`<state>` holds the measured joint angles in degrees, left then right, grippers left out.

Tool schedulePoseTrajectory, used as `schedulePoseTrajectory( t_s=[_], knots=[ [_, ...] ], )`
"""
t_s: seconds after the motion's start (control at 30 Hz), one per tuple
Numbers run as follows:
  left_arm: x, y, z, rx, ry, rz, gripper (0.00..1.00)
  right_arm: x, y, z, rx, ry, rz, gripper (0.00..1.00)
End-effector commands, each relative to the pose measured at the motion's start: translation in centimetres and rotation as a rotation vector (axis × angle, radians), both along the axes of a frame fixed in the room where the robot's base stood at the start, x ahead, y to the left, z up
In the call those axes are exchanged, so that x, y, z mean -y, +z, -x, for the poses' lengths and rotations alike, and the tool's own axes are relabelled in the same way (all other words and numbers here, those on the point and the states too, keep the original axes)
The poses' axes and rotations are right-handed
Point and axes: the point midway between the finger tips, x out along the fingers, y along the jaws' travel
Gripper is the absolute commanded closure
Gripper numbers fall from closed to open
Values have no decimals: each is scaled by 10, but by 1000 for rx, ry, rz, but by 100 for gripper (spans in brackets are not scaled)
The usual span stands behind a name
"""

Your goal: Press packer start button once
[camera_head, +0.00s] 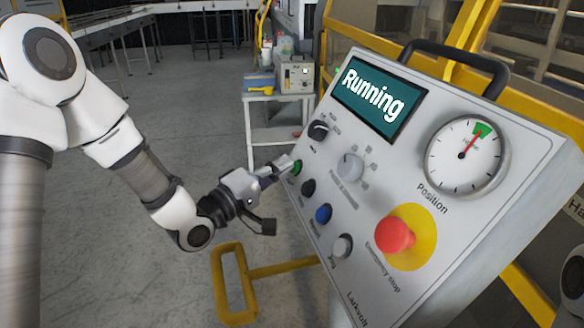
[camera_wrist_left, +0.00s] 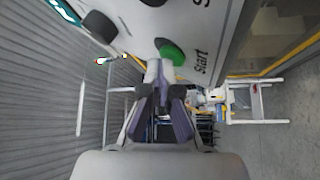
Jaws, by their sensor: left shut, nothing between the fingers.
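The packer control panel (camera_head: 350,215) is a tilted grey box, and its screen (camera_head: 375,98) reads "Running". The green start button (camera_head: 296,167) is at the panel's left edge, and the left wrist view shows it (camera_wrist_left: 172,54) beside the label "Start". My left gripper (camera_head: 287,164) is shut and empty, with its fingertips right at the green button. In the left wrist view its fingertips (camera_wrist_left: 158,72) are just below the button; I cannot tell whether they touch it. My right gripper is not in view.
Black (camera_head: 308,188), blue (camera_head: 323,213) and grey (camera_head: 342,246) buttons run below the green one. A red emergency stop (camera_head: 395,235) on a yellow disc is at lower right. A dark knob (camera_head: 318,130) sits above. A white cart (camera_head: 262,118) stands behind.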

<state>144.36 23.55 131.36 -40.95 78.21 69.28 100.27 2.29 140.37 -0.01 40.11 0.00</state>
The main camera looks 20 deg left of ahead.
Motion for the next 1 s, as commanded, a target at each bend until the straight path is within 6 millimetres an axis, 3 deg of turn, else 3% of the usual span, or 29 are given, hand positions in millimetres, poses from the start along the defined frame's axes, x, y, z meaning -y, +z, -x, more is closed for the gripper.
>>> schedulePoseTrajectory(
  t_s=[1.0],
  knots=[
    [-12,10,10,-1,1,1,100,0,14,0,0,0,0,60]
  ],
)
